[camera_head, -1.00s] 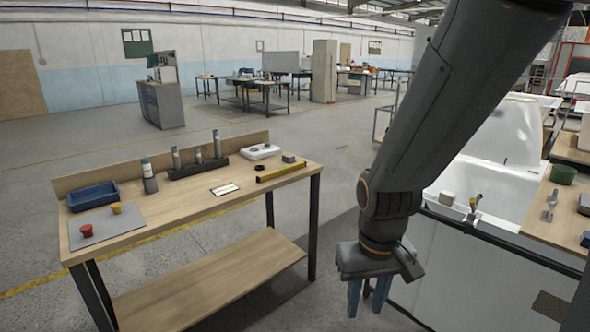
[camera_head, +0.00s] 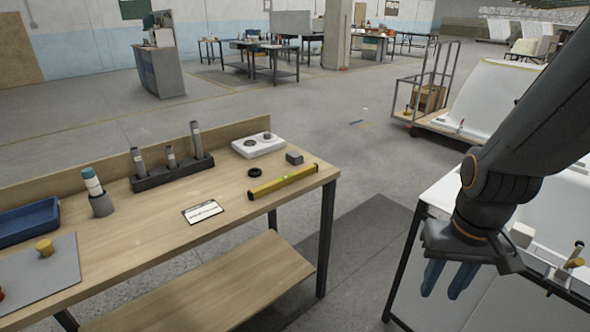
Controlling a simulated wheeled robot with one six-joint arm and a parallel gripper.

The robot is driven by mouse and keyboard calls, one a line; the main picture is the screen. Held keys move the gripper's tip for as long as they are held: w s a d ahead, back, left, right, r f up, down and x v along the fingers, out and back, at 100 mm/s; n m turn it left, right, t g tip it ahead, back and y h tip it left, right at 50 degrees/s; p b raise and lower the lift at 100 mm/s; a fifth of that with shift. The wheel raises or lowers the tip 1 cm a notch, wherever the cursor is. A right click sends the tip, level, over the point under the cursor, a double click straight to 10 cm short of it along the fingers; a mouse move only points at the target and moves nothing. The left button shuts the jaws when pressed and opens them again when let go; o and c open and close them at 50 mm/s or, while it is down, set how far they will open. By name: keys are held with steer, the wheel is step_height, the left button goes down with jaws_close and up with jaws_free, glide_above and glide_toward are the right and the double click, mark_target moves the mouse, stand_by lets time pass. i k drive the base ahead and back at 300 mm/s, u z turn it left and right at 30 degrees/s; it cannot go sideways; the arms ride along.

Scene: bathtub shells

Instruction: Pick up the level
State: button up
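The level (camera_head: 283,182) is a yellow bar with a green vial near its middle. It lies flat on the wooden workbench (camera_head: 160,232), close to the right end of the top. My gripper (camera_head: 449,280) hangs to the right of the bench, well apart from the level.
Near the level are a black ring (camera_head: 254,172), a grey block (camera_head: 294,158), a white card (camera_head: 203,211) and a white box (camera_head: 258,146). A black rack (camera_head: 172,172) holds upright tools behind. A white tub (camera_head: 555,215) stands right. Open floor lies between bench and tub.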

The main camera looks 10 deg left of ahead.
mark_target(259, 192)
steer(key=u, duration=0.25)
steer(key=i, duration=0.85)
steer(key=u, duration=0.9)
steer(key=i, duration=0.7)
steer(key=u, duration=0.45)
